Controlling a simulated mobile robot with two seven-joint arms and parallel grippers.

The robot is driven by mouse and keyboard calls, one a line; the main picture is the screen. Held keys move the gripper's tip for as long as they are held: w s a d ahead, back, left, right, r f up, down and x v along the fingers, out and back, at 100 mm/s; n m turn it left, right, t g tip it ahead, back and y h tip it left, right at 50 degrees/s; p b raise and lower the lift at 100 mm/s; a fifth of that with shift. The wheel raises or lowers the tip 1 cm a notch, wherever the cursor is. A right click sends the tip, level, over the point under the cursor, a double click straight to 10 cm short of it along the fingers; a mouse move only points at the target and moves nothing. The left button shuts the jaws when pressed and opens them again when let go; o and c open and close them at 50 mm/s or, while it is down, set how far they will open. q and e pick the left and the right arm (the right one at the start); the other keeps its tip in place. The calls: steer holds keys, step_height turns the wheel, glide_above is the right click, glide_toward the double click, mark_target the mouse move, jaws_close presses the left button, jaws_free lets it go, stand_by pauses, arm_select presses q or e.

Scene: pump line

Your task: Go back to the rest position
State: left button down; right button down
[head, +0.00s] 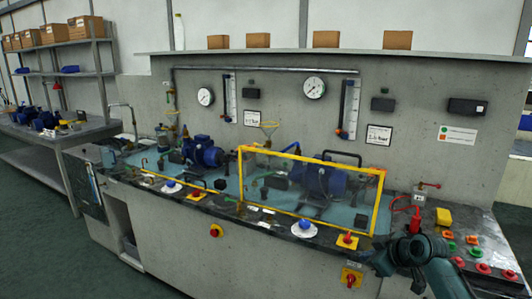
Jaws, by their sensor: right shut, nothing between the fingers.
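My right gripper (382,260) is in the lower right of the head view, at the front edge of the bench. It is shut with nothing held, and my arm comes in from the bottom right. It appears just right of the yellow-framed clear guard (312,190) and left of the button panel; whether it touches the bench is unclear. My left gripper is out of view.
Blue pumps (203,151) stand on the bench, one behind the guard. Gauges (314,87) hang on the wall. Open floor (45,240) is at left.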

steer(key=w+d+r+m+t+h, duration=0.6)
steer(key=d+r+t, duration=0.2)
steer(key=r, duration=0.2)
steer(key=s+a+f+n+g+y, duration=0.1)
steer(key=s+a+f+g+y, duration=0.1)
steer(key=s+a+f, duration=0.65)
steer(key=s+a+f+g+y, duration=0.15)
steer(key=s+a+f, duration=0.35)
steer(key=s+f, duration=0.65)
steer(key=s+a+f+g+y, duration=0.1)
steer(key=s+a, duration=0.3)
steer(key=s, duration=0.6)
steer(key=s+a+f+g+y, duration=0.1)
steer(key=s+a+f, duration=0.3)
steer(key=s, duration=0.5)
steer(key=shift+s+m+g, duration=0.35)
steer(key=shift+m, duration=0.05)
steer(key=shift+a, duration=0.15)
